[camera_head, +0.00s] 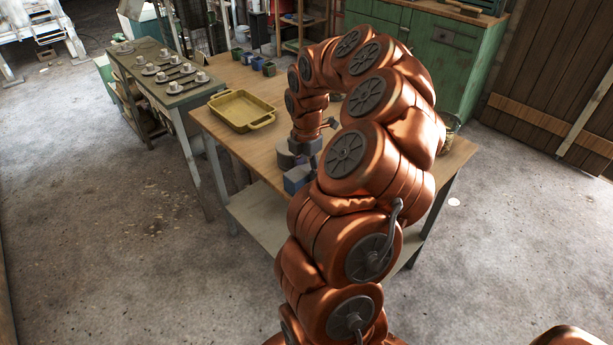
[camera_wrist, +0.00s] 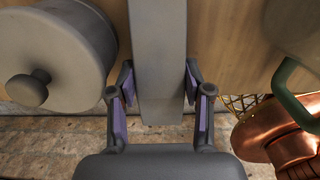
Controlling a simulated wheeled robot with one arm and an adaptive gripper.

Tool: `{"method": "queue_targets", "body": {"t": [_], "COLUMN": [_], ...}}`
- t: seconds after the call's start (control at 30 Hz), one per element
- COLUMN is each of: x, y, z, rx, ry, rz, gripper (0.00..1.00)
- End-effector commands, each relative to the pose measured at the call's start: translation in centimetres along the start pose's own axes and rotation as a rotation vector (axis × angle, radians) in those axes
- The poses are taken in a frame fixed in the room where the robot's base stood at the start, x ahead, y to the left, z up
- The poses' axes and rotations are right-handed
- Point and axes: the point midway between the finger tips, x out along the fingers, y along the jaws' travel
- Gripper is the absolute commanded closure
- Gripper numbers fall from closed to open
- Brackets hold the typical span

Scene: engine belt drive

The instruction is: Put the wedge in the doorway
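A long grey block (camera_wrist: 158,55), narrower toward its lower end, runs down the middle of the wrist view; it may be the wedge. My gripper (camera_wrist: 159,85) has its two purple-padded fingers spread, one on each side of the block. The fingertips look very near its sides; whether they touch is unclear. In the head view my gripper is low over the wooden table, largely hidden by my arm. A blue-grey block (camera_head: 297,179) shows there at the table's near edge. A plank door (camera_head: 552,95) is at the upper right; no open doorway is clear.
A grey cylinder with a knob (camera_wrist: 50,50) stands close left of my gripper. A green-handled item (camera_wrist: 290,85) and a wire basket (camera_wrist: 238,105) are close right. A yellow tray (camera_head: 241,111) and several small pots share the table (camera_head: 215,135).

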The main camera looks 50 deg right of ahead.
Motion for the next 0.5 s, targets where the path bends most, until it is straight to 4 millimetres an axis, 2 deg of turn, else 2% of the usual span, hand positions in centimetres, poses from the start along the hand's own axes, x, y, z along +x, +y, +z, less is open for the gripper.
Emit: {"method": "queue_targets", "body": {"t": [0.03, 0.37, 0.5], "x": [0.0, -0.03, -0.03], "y": [0.01, 0.0, 0.0], "z": [0.0, 0.0, 0.0], "rx": [0.0, 0.0, 0.0], "ry": [0.0, 0.0, 0.0], "rz": [0.0, 0.0, 0.0], "gripper": [0.61, 0.96, 0.97]}}
